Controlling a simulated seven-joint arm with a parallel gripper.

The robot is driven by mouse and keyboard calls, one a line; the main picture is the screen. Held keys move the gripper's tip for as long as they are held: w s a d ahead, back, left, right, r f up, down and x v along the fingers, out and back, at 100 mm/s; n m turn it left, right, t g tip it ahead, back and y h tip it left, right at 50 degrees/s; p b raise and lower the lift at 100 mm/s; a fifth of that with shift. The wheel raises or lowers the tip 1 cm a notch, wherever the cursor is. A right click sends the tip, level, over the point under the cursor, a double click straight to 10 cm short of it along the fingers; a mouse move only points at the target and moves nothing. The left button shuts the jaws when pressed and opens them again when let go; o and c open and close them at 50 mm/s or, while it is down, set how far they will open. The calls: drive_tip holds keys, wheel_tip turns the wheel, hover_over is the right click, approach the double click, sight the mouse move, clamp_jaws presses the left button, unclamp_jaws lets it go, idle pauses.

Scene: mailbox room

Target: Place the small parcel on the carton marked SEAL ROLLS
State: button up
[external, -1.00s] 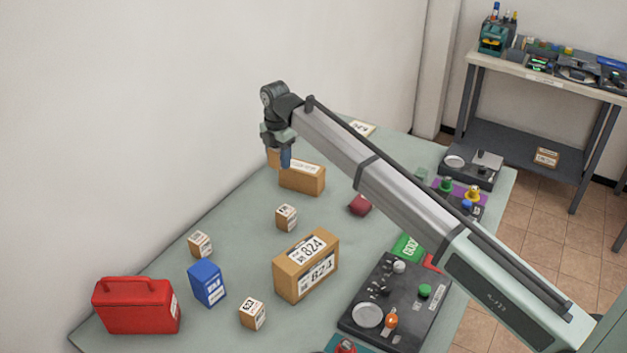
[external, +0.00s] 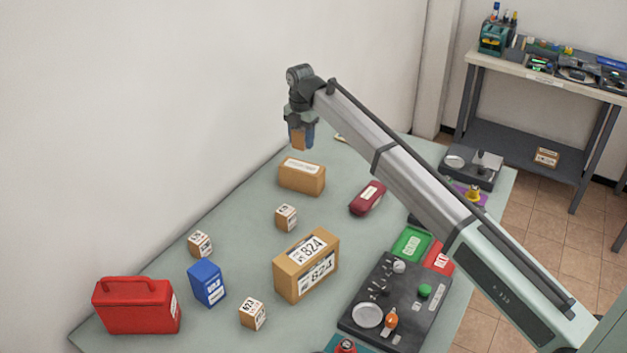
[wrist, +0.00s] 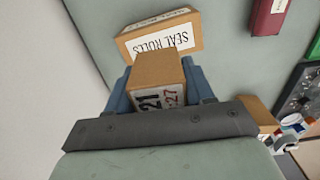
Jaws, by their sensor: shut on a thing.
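My gripper (external: 300,137) is shut on a small brown parcel (external: 298,139), held in the air above the far part of the table. In the wrist view the parcel (wrist: 158,80) sits between the blue fingers, and its label shows "21" and "27". The carton marked SEAL ROLLS (wrist: 184,38) lies beyond the parcel in the wrist view, its label readable. In the external view this carton (external: 302,177) stands on the table below my gripper, with a gap between it and the parcel. The parcel hides part of the carton in the wrist view.
A dark red case (external: 367,198) lies right of the carton. Small boxes (external: 286,217), a larger 824 carton (external: 306,266), a blue box (external: 207,284) and a red container (external: 137,305) stand nearer. A black board (external: 395,300) with parts is at the right. The wall borders the table's left.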

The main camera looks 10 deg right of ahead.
sight(301, 128)
drive_tip(key=shift+f, duration=3.55)
drive_tip(key=shift+f, duration=0.1)
drive_tip(key=o, duration=1.1)
wheel_tip(301, 128, up, 12)
drive_tip(key=shift+r, duration=0.15)
